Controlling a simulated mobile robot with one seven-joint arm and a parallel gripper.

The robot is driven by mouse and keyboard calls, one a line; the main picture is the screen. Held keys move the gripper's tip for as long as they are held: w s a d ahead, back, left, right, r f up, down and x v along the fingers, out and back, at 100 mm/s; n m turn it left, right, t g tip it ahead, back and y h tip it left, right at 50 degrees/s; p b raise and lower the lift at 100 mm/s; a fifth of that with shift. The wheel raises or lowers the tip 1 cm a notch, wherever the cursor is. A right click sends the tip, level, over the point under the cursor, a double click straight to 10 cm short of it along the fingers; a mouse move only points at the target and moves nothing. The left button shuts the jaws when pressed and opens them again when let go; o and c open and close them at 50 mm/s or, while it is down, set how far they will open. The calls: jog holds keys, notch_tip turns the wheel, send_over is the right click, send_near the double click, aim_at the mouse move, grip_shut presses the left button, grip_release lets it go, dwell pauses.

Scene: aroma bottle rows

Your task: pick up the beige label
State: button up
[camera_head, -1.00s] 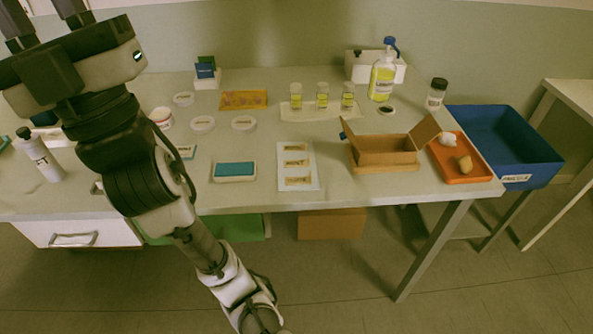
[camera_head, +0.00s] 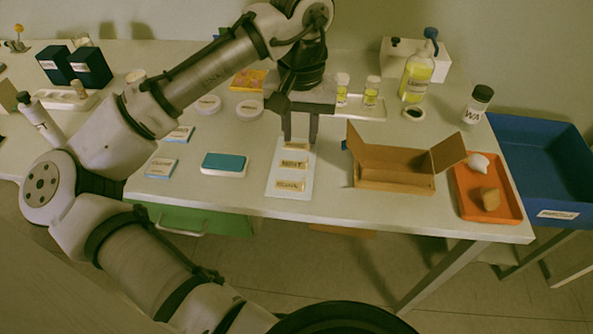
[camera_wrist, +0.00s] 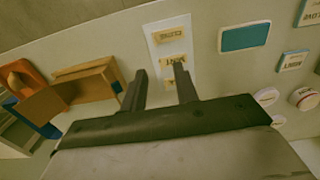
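Several beige labels lie in a column on a white sheet (camera_head: 265,190) near the table's front edge. The nearest label (camera_head: 290,185) and the middle label (camera_head: 294,164) show clearly in the head view; the far label (camera_head: 297,147) is partly behind a finger. In the wrist view, one label (camera_wrist: 172,35) is at the top and another label (camera_wrist: 174,60) is just beyond the fingertips. My gripper (camera_head: 300,140) points down over the far end of the sheet, fingers apart and empty. The gripper also shows in the wrist view (camera_wrist: 160,72). I cannot tell its exact height above the sheet.
An open cardboard box (camera_head: 393,168) stands right of the sheet, and an orange tray (camera_head: 465,200) is beyond it. A teal-topped pad (camera_head: 224,163) lies to the left. Small bottles (camera_head: 372,92) and a yellow-filled bottle (camera_head: 416,78) stand behind. Bare table lies between sheet and pad.

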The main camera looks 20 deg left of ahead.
send_over(304, 180)
jog(key=f, duration=0.4)
jog(key=a+f, duration=0.1)
jog(key=f, duration=0.2)
jog(key=shift+p, duration=0.3)
jog(key=shift+d+f+p, duration=0.15)
jog(key=shift+f+p, duration=0.1)
jog(key=shift+f, duration=0.75)
jog(key=shift+d+f+p, duration=0.2)
jog(key=shift+f, duration=0.75)
jog(key=shift+d+f+p, duration=0.15)
jog(key=shift+f+p, duration=0.1)
jog(key=shift+f, duration=0.75)
grip_shut()
